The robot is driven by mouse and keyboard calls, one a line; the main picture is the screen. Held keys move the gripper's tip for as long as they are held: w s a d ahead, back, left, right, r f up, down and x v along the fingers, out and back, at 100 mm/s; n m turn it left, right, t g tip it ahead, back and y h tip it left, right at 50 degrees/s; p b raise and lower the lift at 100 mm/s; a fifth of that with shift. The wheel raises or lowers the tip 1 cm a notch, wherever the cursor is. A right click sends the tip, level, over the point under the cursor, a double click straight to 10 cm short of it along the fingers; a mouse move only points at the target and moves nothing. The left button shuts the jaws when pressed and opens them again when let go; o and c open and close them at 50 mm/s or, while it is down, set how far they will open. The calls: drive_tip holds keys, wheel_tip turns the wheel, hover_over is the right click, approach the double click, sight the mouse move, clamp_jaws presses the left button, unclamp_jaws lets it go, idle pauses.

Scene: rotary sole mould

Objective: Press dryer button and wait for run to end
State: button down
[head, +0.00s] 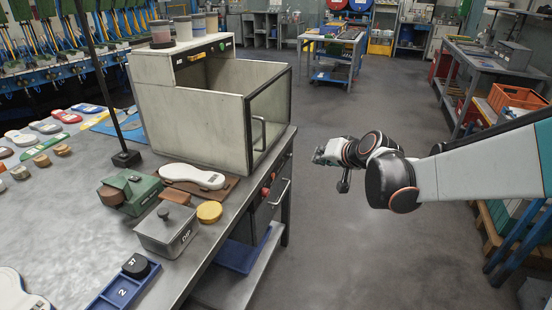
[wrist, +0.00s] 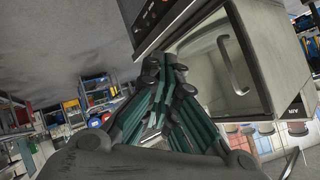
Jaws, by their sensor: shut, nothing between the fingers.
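A cream box (head: 195,120), apparently the dryer, stands on the bench at left in the head view. Its framed front door has a bar handle (head: 259,133). An orange button (head: 196,56) and a green button (head: 222,46) sit on its raised top strip. My gripper (head: 318,156) is to the right of the box, over the open floor, apart from it. In the wrist view, which is turned over, my gripper (wrist: 172,72) is shut and empty, with the door handle (wrist: 234,66) beyond it. The buttons are not clear there.
Several cups (head: 185,28) stand on the box. A white sole (head: 192,176), a green block (head: 130,192) and a grey lidded box (head: 167,230) lie in front of it. Red knobs (head: 266,191) sit on the cabinet under the bench edge. The floor (head: 340,240) around my gripper is clear.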

sight(273, 176)
drive_tip(key=w+f+m+t+y, duration=0.1)
drive_tip(key=w+f+m, duration=0.1)
drive_tip(key=w+f, duration=0.6)
drive_tip(key=w+a+f+m+t+y, duration=0.1)
drive_tip(key=w+f+m+t, duration=0.1)
drive_tip(key=w+f, duration=0.6)
wheel_tip(273, 176, down, 7)
drive_tip(key=shift+a+r, duration=0.1)
drive_tip(key=shift+a, duration=0.15)
drive_tip(key=shift+w+a, duration=0.1)
drive_tip(key=w+a, duration=0.3)
drive_tip(key=a, duration=0.5)
drive_tip(key=shift+a, duration=0.15)
idle(0.9)
drive_tip(key=shift+w+a, duration=0.15)
drive_tip(key=shift+a, duration=0.2)
